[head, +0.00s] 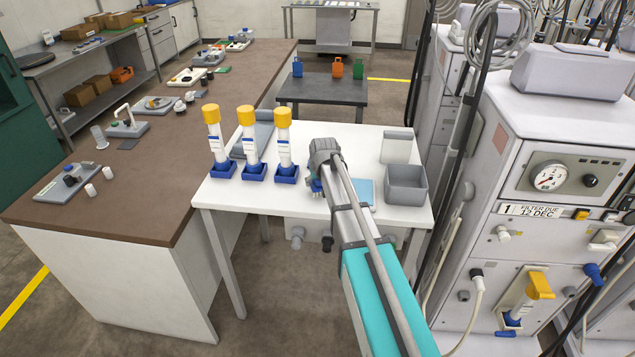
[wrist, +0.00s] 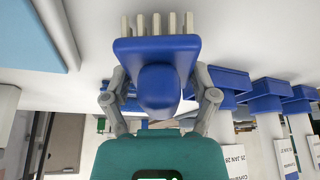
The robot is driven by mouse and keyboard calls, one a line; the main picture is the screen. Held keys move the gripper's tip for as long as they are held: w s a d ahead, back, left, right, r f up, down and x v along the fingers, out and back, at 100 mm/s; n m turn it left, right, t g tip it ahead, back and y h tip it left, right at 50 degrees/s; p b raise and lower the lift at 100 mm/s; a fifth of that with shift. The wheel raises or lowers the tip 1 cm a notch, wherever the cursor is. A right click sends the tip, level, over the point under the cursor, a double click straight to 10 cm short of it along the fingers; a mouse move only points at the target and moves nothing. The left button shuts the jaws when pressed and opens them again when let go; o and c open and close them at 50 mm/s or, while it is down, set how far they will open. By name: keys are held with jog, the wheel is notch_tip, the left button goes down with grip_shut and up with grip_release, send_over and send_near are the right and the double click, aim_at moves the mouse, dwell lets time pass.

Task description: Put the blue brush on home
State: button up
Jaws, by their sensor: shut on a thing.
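The blue brush (wrist: 158,57), with pale bristle tufts, is between the two fingers of my gripper (wrist: 161,103) in the wrist view. My gripper is shut on its rounded handle. In the head view my gripper (head: 322,172) is over the white table (head: 290,198), right of the blue filter stands, and only a small blue part of the brush (head: 316,187) shows. The bristles are close to the table top; I cannot tell whether they touch it. A light blue pad (head: 366,192) lies just right of my gripper, partly hidden by my arm. No label marks home.
Three yellow-capped cylinders (head: 249,137) stand in blue holders left of my gripper. A grey open bin (head: 406,188) stands at the right, with a pale container (head: 397,147) behind it. A dialysis machine (head: 560,180) stands right of the table. The table's front-left top is clear.

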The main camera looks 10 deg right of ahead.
jog(key=shift+f+b, duration=0.55)
jog(key=shift+f, duration=0.15)
dwell(0.6)
jog(key=o, duration=1.1)
jog(key=shift+o, duration=0.2)
jog(key=shift+r, duration=0.15)
notch_tip(320, 180, up, 8)
jog(key=p, duration=0.8)
jog(key=w+r+t+b, duration=0.3)
jog(key=w+r+t, duration=0.7)
jog(key=r+t, duration=0.3)
jog(key=shift+w+a+r+m, duration=0.2)
jog(key=shift+a+r+m, duration=0.05)
jog(key=shift+m, duration=0.15)
jog(key=shift+r+t, duration=0.2)
jog(key=shift+t, duration=0.1)
